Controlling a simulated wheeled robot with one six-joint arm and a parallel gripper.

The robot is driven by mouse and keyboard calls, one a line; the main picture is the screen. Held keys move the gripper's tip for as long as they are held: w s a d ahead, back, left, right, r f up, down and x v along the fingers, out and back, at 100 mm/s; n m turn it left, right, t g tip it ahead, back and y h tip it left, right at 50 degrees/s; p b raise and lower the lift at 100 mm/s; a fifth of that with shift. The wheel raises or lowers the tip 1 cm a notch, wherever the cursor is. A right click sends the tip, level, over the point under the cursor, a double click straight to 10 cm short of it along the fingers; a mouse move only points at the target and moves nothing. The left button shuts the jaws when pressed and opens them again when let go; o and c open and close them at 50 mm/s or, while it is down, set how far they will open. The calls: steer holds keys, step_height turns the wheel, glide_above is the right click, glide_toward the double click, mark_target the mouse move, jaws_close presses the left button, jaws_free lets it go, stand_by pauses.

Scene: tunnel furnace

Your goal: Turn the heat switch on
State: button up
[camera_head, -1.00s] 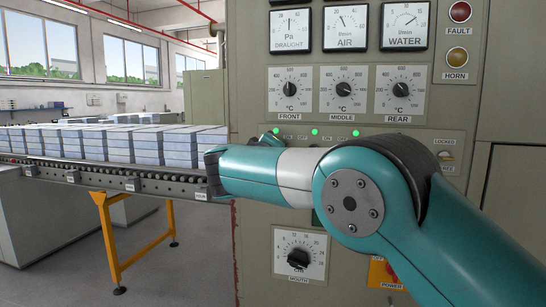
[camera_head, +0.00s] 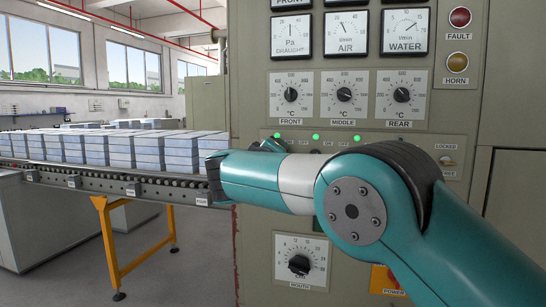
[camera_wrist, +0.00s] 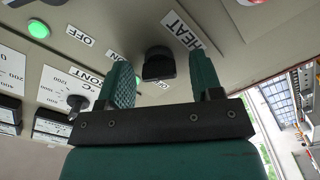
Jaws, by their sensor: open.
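The heat switch (camera_wrist: 158,66) is a black knob beside a HEAT label (camera_wrist: 184,29) on the panel in the wrist view. ON and OFF labels (camera_wrist: 75,41) lie near it. My gripper (camera_wrist: 160,58) is open, its two green fingers standing either side of the knob in that view. A gap shows between the knob and each finger; I cannot tell how deep the fingers reach.
Green lamps (camera_head: 316,137) glow above the switch row. FRONT, MIDDLE and REAR temperature dials (camera_head: 345,94) sit higher on the cabinet. A roller conveyor (camera_head: 135,183) with stacked blocks (camera_head: 150,152) runs in from the left. A mouth dial (camera_head: 299,264) is below my arm.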

steer(key=b+v, duration=0.4)
steer(key=v, duration=1.3)
steer(key=shift+s+b, duration=0.2)
steer(key=shift+b, duration=0.15)
steer(key=w+d+f+g+y+p, duration=0.2)
steer(key=d+f+g+y, duration=0.2)
steer(key=d, duration=0.3)
steer(key=s+d+f+g+y+p, duration=0.2)
steer(key=s+d+f+g, duration=0.3)
steer(key=s+d, duration=0.15)
steer(key=s+d+f+g+y, duration=0.1)
steer(key=s+g, duration=0.3)
steer(key=s, duration=0.8)
steer(key=s+d+f+g+y+p, duration=0.1)
steer(key=s+d+f+g+y, duration=0.1)
steer(key=s, duration=1.1)
steer(key=shift+s+f+g+y, duration=0.25)
steer(key=shift+f+g+y, duration=0.15)
steer(key=shift+f+g, duration=0.55)
steer(key=shift+d+r, duration=0.15)
